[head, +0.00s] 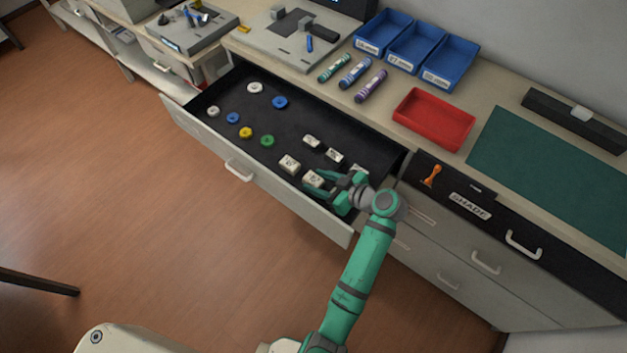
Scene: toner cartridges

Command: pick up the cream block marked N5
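Several cream blocks with dark marks lie in the right part of the open drawer (222,140). They include a back one (312,142), one to its right (335,156), a front-left one (290,164) and one by my fingers (313,180). Another (357,170) is partly hidden behind my gripper. The marks are too small to read, so I cannot tell which block is N5. My green gripper (314,182) is over the drawer's right end, its fingers spread apart around the block there. I cannot tell whether they touch it.
Several round pieces, including a green one (267,141) and a yellow one (246,132), lie in the drawer's left part. The drawer's front wall (270,184) and right side are close to my arm. A red tray (433,118) and blue bins (450,62) stand on the counter.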

